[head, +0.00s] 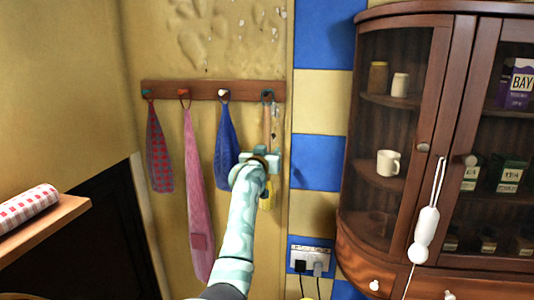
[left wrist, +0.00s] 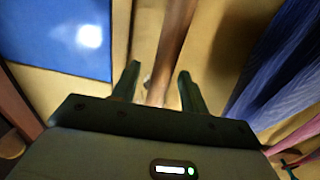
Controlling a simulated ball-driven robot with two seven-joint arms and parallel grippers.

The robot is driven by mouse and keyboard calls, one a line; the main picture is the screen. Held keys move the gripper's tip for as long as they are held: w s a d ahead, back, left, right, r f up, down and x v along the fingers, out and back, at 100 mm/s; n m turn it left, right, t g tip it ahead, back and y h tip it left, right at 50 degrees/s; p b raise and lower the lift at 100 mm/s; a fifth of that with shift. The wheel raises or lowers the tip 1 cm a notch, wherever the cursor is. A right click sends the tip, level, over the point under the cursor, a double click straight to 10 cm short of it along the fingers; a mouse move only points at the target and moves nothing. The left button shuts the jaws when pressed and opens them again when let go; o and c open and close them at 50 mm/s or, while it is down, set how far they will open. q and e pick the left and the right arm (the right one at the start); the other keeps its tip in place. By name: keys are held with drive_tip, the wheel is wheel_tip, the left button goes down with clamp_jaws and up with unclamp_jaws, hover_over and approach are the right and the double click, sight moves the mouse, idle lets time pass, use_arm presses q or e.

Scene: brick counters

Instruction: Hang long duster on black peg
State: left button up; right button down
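The long duster (head: 267,197) hangs upright below the dark peg (head: 268,94) at the right end of a wooden rack. Its upper end and what looks like a loop are at that peg; whether the loop is over it is too small to tell. My left gripper (head: 262,160) is in front of the duster's shaft and hides part of it. In the left wrist view, the brown shaft (left wrist: 174,45) lies between the two fingers of my left gripper (left wrist: 158,80), which stand apart with gaps showing. My right gripper is not in view.
The rack (head: 205,91) also holds a red checked cloth (head: 158,150), a long pink cloth (head: 197,190) and a blue cloth (head: 226,150), close left of the gripper. A glass-fronted cabinet (head: 450,120) and a white cord pull (head: 427,225) are at right. A shelf (head: 45,235) juts in at left.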

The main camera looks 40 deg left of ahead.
use_arm(q)
drive_tip(key=shift+s+d+f, duration=0.1)
drive_tip(key=shift+s+d, duration=0.05)
drive_tip(key=shift+s, duration=0.15)
drive_tip(key=b+v, duration=0.3)
drive_tip(key=v, duration=1.2)
drive_tip(key=shift+s+b, duration=0.3)
drive_tip(key=shift+s, duration=0.05)
drive_tip(key=shift+d, duration=0.1)
